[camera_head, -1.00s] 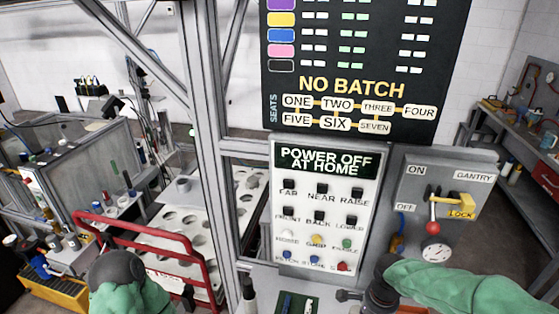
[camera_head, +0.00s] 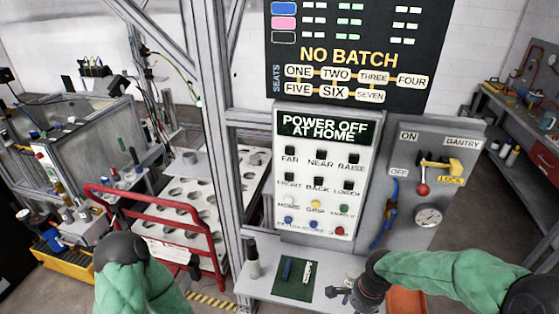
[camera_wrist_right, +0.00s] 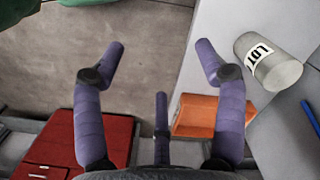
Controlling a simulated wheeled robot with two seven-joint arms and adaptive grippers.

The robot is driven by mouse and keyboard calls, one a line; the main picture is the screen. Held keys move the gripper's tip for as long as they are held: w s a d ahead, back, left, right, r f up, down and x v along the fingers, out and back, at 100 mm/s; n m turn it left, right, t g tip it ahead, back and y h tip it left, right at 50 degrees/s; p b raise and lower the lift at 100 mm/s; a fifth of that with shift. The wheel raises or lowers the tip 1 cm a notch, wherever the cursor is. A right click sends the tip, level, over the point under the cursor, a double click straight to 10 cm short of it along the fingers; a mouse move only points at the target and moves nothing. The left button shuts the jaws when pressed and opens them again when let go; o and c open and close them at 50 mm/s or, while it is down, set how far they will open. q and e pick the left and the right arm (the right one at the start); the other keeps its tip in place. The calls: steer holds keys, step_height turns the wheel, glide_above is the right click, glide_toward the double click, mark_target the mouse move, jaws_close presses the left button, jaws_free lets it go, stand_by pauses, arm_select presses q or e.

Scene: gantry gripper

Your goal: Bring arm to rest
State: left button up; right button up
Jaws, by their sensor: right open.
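My right gripper (camera_head: 340,294) is in front of the shelf below the control panel, on an arm coming in from the right. In the right wrist view the right gripper (camera_wrist_right: 161,48) has its purple fingers spread with nothing between them. My left arm (camera_head: 135,275) shows at the bottom left, bent, with a green sleeve and dark joint; its gripper is out of view. The control panel (camera_head: 283,208) reads "POWER OFF AT HOME". The grey gantry switch box (camera_head: 455,205) has a red-knobbed lever (camera_head: 422,188) between ON and OFF labels and a yellow LOCK piece (camera_head: 455,166).
The shelf (camera_head: 262,284) bears a green mat (camera_head: 290,290) with small items. A red rail (camera_head: 105,190) and a grey post (camera_head: 215,130) stand left.

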steer(key=s+a+f+n+y+b, duration=0.1)
steer(key=s+a+f+n, duration=0.2)
steer(key=f, duration=0.5)
steer(key=s+a+f+n+y+b, duration=0.1)
steer(key=s+a+f+n+b, duration=0.1)
steer(key=f, duration=0.6)
steer(key=s+a+f+n+b, duration=0.1)
steer(key=s+a+f+n, duration=0.4)
steer(key=f, duration=0.3)
steer(key=shift+s+a+f+y, duration=0.3)
steer(key=shift+s+a+y, duration=0.1)
steer(key=shift+a, duration=0.25)
